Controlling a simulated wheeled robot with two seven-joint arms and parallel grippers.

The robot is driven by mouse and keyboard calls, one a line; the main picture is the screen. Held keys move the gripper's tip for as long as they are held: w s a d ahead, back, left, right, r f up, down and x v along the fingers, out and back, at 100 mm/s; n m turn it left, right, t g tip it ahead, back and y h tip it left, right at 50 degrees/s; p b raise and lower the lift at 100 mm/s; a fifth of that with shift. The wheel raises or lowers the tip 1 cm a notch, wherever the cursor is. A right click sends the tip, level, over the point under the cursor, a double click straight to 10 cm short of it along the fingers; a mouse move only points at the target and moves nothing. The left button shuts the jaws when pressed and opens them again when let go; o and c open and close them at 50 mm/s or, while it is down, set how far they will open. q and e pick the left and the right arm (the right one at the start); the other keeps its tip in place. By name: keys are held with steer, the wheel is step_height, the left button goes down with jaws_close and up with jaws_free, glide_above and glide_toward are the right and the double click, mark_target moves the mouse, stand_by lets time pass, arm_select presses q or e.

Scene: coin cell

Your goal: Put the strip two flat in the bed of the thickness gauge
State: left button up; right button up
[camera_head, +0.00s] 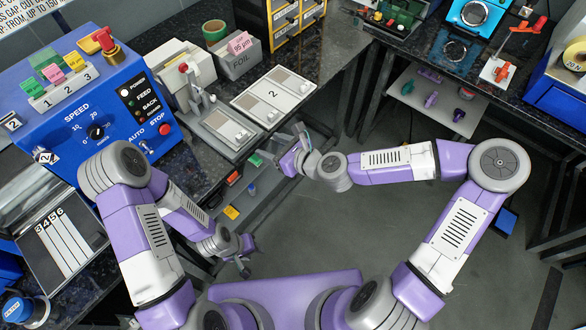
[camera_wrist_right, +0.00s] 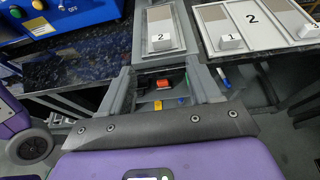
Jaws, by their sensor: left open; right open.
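Strip two, a grey strip with a white block marked 2, lies flat in the shallow grey bed of the thickness gauge (camera_head: 203,133). In the right wrist view its block (camera_wrist_right: 161,43) is at the near end of the bed. The gauge's grey column stands beside the bed in the head view. My right gripper (camera_head: 291,156) is open, below and right of the bed, apart from the strip. My left gripper (camera_head: 243,266) is open and empty, low over the floor in front of the bench.
A white board (camera_head: 272,78) marked 2 lies right of the gauge, with a block marked 1 (camera_wrist_right: 231,41) on it. A blue speed-control machine (camera_head: 75,100) stands at left.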

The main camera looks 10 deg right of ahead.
steer(key=s+f+n+g+h, duration=0.1)
steer(key=s+f+n+g, duration=0.1)
steer(key=s+f+n, duration=0.3)
steer(key=s+d+f+n+g, duration=0.15)
steer(key=f+n, duration=0.25)
steer(key=f, duration=0.4)
steer(key=s+f+n+g+h, duration=0.1)
steer(key=s+f+n+g, duration=0.25)
steer(key=f+n, duration=0.2)
steer(key=s+d+f+n+g+h, duration=0.2)
steer(key=s+d+f+n+h, duration=0.1)
steer(key=s+d+f+n, duration=0.5)
steer(key=shift+s+f+n, duration=0.65)
steer(key=shift+s+n, duration=0.2)
steer(key=shift+n, duration=0.2)
step_height(320, 180, up, 3)
steer(key=shift+f+p, duration=0.2)
steer(key=shift+p, duration=1.05)
